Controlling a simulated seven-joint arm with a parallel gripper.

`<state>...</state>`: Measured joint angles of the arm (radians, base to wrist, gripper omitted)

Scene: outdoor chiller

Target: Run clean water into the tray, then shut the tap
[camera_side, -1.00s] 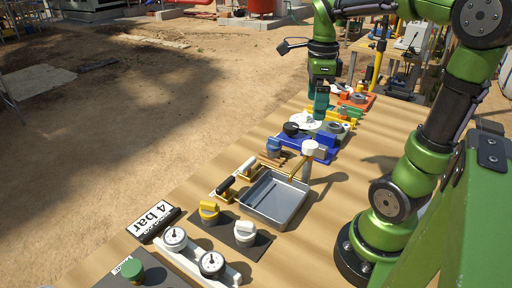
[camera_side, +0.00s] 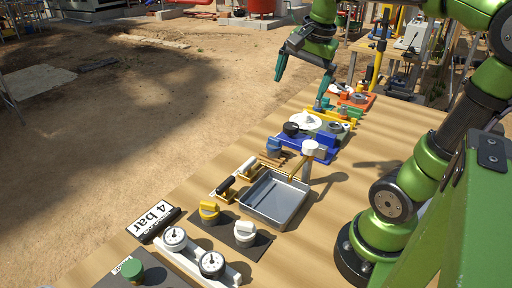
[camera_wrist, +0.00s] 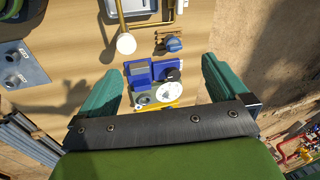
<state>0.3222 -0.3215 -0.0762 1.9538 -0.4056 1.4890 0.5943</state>
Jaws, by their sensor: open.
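The grey metal tray (camera_side: 258,203) sits on the wooden bench in the side view; its edge shows at the top of the wrist view (camera_wrist: 110,8). A brass pipe (camera_side: 297,170) beside a white-topped post (camera_side: 310,148) reaches over the tray. No stream shows, and I cannot tell whether water lies inside. Which control is the tap is unclear. My gripper (camera_side: 302,80) is open and empty, high above the far end of the bench, fingers spread wide (camera_wrist: 167,68).
Black and white levers (camera_side: 226,187) stand left of the tray. A blue fixture (camera_side: 325,147) stands beyond the post. The bench right of the tray is mostly clear.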

